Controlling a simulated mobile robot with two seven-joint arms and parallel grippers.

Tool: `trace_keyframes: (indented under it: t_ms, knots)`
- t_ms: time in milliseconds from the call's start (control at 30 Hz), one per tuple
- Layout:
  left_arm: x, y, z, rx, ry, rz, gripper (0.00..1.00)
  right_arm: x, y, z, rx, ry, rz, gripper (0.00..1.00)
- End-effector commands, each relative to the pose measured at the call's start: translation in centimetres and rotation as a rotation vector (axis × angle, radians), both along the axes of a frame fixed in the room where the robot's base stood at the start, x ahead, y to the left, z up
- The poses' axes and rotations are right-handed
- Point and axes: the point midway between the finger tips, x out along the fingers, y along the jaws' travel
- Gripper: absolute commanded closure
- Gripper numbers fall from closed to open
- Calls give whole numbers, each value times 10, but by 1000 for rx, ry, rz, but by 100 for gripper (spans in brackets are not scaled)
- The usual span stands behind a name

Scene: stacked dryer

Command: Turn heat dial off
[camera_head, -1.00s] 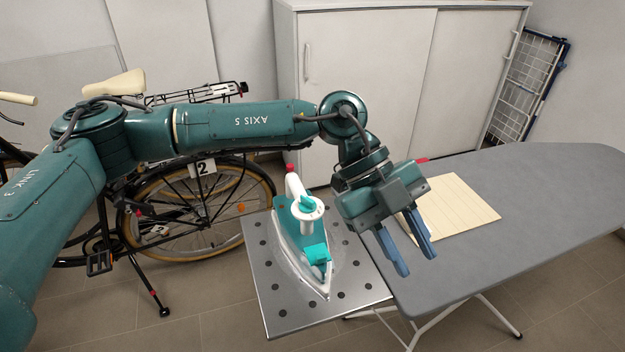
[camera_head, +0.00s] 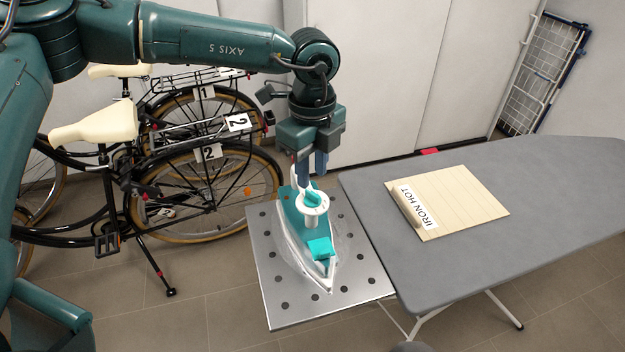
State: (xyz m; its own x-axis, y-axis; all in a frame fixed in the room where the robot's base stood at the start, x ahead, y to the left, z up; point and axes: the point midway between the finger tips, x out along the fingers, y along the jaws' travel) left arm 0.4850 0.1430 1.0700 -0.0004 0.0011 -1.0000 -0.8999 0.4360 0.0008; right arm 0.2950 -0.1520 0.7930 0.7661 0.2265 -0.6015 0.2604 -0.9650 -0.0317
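A teal and white iron (camera_head: 292,238) rests on a metal plate with dark holes (camera_head: 265,298) at the left end of the ironing board. A white round dial with a teal centre (camera_head: 313,203) stands up on top of the iron. My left gripper (camera_head: 312,178) points down at the iron's rear, just behind the dial in the picture. Its two blue fingers look apart, with a narrow gap between them. I cannot tell whether a fingertip touches the iron. The gripper hides part of the iron's rear end. My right gripper is not in view.
The grey ironing board (camera_head: 540,190) carries a cream board with an "IRON HOT" sign (camera_head: 455,200). Bicycles (camera_head: 190,180) stand at the left. A white cabinet (camera_head: 390,80) and a folded drying rack (camera_head: 540,75) are behind. Most of the ironing board is clear.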

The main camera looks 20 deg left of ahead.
Motion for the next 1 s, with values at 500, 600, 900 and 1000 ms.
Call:
trace_keyframes:
  t_ms: [500,600,900,1000]
  knots:
    - [0,0,-45,-1,0,-2,70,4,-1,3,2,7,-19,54]
    - [0,0,-45,-1,0,-2,70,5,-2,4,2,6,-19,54]
    - [0,0,-45,-1,0,-1,90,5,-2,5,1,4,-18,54]
    - [0,0,-45,-1,0,-1,99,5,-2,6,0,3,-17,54]
